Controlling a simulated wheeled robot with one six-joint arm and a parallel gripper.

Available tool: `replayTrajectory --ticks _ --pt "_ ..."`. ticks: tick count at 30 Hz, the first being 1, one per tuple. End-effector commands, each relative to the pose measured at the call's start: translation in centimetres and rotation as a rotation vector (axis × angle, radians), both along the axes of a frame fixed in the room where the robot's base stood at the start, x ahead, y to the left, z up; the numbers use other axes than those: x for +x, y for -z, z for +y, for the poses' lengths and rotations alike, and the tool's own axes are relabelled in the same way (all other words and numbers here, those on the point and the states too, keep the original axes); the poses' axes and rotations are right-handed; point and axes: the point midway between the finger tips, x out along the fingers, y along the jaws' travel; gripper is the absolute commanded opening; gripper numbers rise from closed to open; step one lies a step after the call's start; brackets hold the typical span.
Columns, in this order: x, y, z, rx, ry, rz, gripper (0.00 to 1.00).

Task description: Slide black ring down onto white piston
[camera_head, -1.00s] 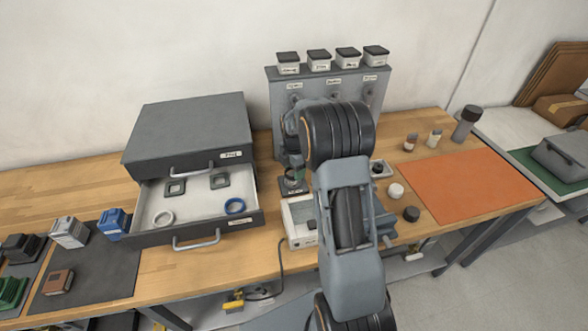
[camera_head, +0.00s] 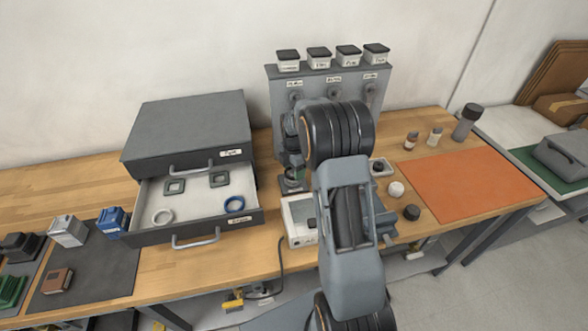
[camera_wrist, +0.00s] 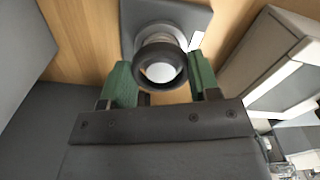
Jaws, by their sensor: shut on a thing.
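In the wrist view, my gripper (camera_wrist: 161,79) has its green fingers on either side of a black ring (camera_wrist: 139,67) and is shut on it. The white piston (camera_wrist: 160,72) shows through the ring's opening, roughly lined up with it. The piston's stand has a grey square base plate (camera_wrist: 194,20) on the wooden bench. I cannot tell how far down the piston the ring sits. In the head view, the gripper (camera_head: 293,172) is above the small stand, partly behind my arm, and the ring is not clear there.
A pale box (camera_head: 298,220) is close in front. A grey panel unit (camera_head: 330,88) rises behind. The orange mat (camera_head: 455,183) is clear.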

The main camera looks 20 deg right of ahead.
Motion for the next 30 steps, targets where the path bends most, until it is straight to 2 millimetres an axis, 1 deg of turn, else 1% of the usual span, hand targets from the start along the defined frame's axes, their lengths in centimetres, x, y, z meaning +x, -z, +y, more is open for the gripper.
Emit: replayTrajectory --ticks 30 --pt "-0.1 2.1 0.0 0.001 0.000 0.002 0.37"
